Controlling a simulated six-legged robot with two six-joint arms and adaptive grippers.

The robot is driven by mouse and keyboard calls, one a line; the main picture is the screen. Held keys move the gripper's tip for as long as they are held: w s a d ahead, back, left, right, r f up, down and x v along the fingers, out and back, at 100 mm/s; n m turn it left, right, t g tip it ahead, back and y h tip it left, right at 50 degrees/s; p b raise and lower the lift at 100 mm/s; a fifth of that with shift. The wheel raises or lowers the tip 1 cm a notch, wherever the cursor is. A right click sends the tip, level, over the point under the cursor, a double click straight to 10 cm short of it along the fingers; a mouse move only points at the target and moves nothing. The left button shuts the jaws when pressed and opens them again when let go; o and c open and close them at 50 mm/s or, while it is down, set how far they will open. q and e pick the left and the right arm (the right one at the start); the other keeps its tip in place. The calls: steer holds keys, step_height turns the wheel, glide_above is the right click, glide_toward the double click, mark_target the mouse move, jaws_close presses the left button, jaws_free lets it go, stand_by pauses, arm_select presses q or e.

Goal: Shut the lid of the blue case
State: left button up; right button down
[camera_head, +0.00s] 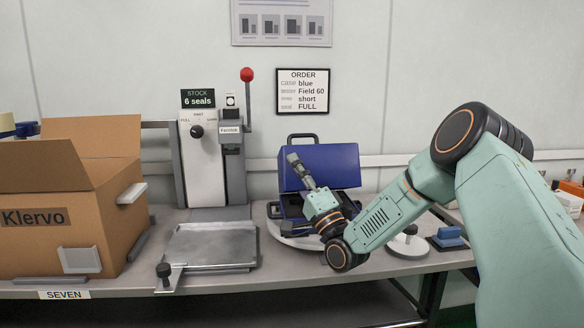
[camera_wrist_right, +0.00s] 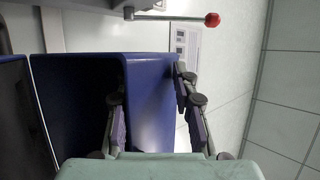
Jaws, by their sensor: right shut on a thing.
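The blue case (camera_head: 290,208) stands on a round white turntable (camera_head: 312,241) on the bench. Its blue lid (camera_head: 333,165) is raised, with a dark handle on its top edge. My right gripper (camera_head: 296,164) is at the left side of the raised lid. In the right wrist view, the fingers of the gripper (camera_wrist_right: 152,95) are on either side of the lid's side wall (camera_wrist_right: 150,72), shut on it. My arm hides part of the case's front. My left gripper is not in view.
An open cardboard box (camera_head: 115,225) stands at the left. A press with a red-knobbed lever (camera_head: 247,75) and a metal plate (camera_head: 210,246) are left of the case. A white round stand (camera_head: 407,247) and a blue-handled block (camera_head: 448,238) lie to the right.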

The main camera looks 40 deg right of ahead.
mark_target(296, 189)
steer(key=shift+s+a+f, duration=0.1)
steer(key=shift+s+f, duration=0.1)
steer(key=shift+f, duration=0.35)
steer(key=shift+s+f, duration=0.15)
steer(key=shift+f, duration=0.35)
steer(key=shift+s+a+f+b, duration=0.2)
steer(key=shift+s+f+b, duration=0.1)
steer(key=shift+f, duration=0.3)
steer(key=shift+s+a+f+b, duration=0.15)
steer(key=shift+s+f+b, duration=0.15)
steer(key=shift+f, duration=0.4)
steer(key=shift+s, duration=0.2)
steer(key=shift+w+a, duration=0.1)
